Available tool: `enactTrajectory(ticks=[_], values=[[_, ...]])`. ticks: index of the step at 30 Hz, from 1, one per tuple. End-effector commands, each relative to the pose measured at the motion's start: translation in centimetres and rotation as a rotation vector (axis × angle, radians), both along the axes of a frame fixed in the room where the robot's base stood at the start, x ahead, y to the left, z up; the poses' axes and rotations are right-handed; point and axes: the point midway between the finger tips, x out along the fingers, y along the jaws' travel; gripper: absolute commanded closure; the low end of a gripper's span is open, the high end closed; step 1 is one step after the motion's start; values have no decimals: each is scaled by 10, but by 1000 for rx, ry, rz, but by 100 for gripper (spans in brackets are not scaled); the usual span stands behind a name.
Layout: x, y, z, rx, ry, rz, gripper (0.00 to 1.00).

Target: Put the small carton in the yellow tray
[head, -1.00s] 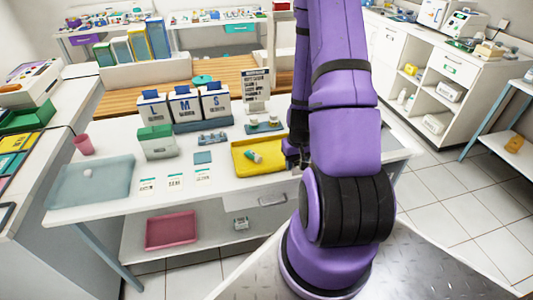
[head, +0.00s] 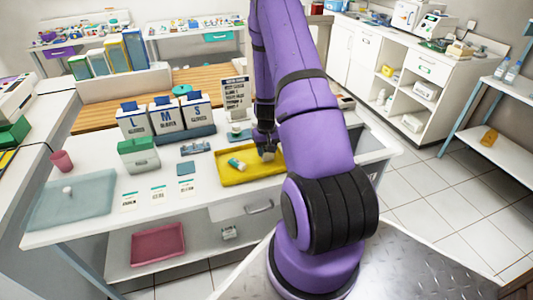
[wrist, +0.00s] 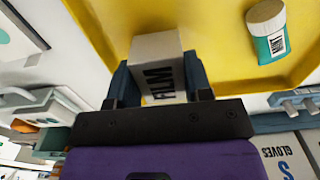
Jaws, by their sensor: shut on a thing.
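The yellow tray (head: 230,177) lies on the white table in the head view, left of my purple arm. It also fills the upper part of the wrist view (wrist: 215,40). My gripper (head: 266,150) is over the right part of the tray. Whether the carton touches the tray floor cannot be told.
Glove boxes (head: 165,117) and a sign (head: 236,98) stand behind the tray. A green-lidded box (head: 139,156), a pale blue tray (head: 72,200) and a pink cup (head: 62,161) are to the left. A pink tray (head: 158,244) is on the lower shelf.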

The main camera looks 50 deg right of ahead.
Motion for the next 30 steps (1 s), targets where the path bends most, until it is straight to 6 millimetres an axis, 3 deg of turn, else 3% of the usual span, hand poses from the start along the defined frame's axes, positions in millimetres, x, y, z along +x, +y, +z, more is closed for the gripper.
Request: enactTrajectory(ticks=[4, 15, 16, 19, 30], values=[[0, 0, -17, 1, -1, -1, 77], [0, 0, -21, -1, -1, 0, 77], [0, 0, -21, -1, -1, 0, 49], [0, 0, -20, -1, -1, 0, 29], [0, 0, -15, -1, -2, 0, 29]])
